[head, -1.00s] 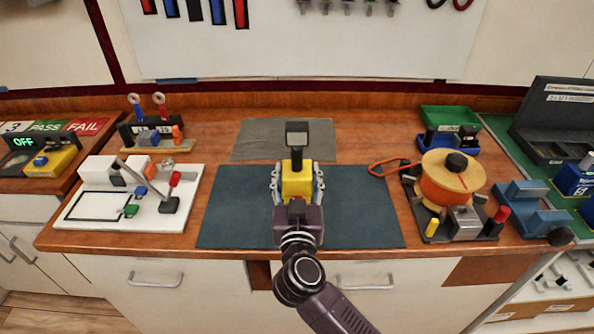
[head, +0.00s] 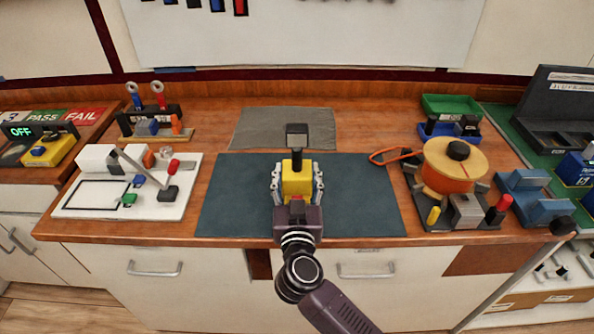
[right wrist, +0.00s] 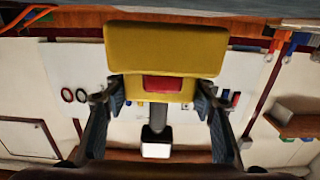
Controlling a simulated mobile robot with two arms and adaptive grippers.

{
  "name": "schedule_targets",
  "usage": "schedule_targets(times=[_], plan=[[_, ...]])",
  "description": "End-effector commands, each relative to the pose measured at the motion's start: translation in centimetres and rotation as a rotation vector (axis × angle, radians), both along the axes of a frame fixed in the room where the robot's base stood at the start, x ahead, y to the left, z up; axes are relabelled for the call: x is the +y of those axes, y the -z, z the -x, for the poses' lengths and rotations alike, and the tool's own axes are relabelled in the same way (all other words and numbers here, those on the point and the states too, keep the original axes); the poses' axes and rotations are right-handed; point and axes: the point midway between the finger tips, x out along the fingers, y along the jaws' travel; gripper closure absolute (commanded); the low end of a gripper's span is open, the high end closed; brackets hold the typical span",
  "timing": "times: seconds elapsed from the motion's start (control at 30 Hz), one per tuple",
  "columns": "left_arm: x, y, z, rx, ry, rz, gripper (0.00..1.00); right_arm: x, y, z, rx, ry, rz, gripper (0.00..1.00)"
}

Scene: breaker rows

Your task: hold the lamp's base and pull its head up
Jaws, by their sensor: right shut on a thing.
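The lamp has a yellow block base (head: 297,184), a short dark stem and a dark, square head (head: 297,129) with a grey face. My right gripper (head: 297,190) is shut on the yellow base, one finger on each side, over the dark mat. In the right wrist view the base (right wrist: 165,50), with its red patch, is between the fingers of the gripper (right wrist: 160,100). The stem and lit head (right wrist: 156,148) point down in that picture. Whether the base touches the mat is unclear. My left gripper is not in view.
The dark mat (head: 360,200) is clear around the lamp. A grey cloth (head: 255,128) lies behind it. A white board with a switch (head: 90,203) is at left. An orange spool device (head: 445,185) and a blue clamp-like block (head: 535,205) are at right.

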Motion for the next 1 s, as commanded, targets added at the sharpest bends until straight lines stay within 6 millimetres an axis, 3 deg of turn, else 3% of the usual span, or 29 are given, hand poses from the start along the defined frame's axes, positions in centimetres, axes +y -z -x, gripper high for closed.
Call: schedule_targets(times=[0.6,1.0], plan=[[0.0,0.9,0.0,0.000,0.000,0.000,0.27,0.0,2.2,0.0,-0.004,0.000,0.000,0.95],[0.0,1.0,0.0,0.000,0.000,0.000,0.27,0.0,2.4,0.0,-0.005,0.000,-0.001,0.95]])
